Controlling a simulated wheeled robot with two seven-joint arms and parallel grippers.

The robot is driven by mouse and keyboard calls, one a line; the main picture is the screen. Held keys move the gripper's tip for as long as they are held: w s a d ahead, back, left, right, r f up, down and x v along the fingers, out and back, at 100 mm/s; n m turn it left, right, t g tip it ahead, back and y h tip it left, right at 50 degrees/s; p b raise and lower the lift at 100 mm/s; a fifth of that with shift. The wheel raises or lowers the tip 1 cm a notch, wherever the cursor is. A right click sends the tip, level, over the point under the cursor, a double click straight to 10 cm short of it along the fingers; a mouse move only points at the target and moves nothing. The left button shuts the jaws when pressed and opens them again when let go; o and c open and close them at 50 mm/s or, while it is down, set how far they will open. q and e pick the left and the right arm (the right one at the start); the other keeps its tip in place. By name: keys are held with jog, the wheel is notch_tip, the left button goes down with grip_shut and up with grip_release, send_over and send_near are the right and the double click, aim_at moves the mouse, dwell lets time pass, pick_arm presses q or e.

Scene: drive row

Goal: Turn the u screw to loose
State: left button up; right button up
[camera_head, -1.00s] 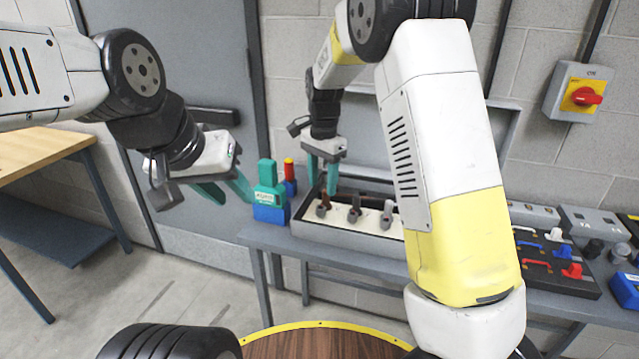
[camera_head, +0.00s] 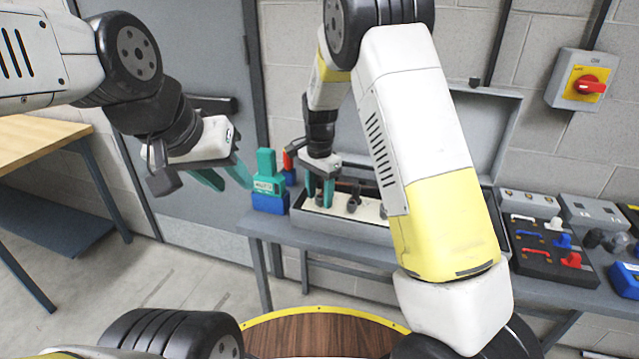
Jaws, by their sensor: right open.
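A shallow grey tray-like box (camera_head: 330,231) with a pale floor stands on the bench and holds a row of dark upright screws. The middle screw (camera_head: 353,200) shows clearly, and the one to its right is partly behind my right arm. My left gripper (camera_head: 224,178) is open and empty in the air left of the bench.
A teal and blue device (camera_head: 268,185) stands just left of the box, with a red-topped piece (camera_head: 288,160) behind it. A black panel with coloured levers (camera_head: 540,248) is further right. A red and yellow switch (camera_head: 587,86) is on the wall. A wooden table (camera_head: 40,140) is at left.

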grip_shut()
jog(key=shift+n, duration=0.4)
jog(key=n, duration=0.3)
jog(key=shift+n, duration=0.3)
jog(key=n, duration=0.3)
jog(key=shift+d+n, duration=0.1)
jog(key=shift+n, duration=0.3)
jog(key=n, duration=0.4)
jog(key=shift+n, duration=2)
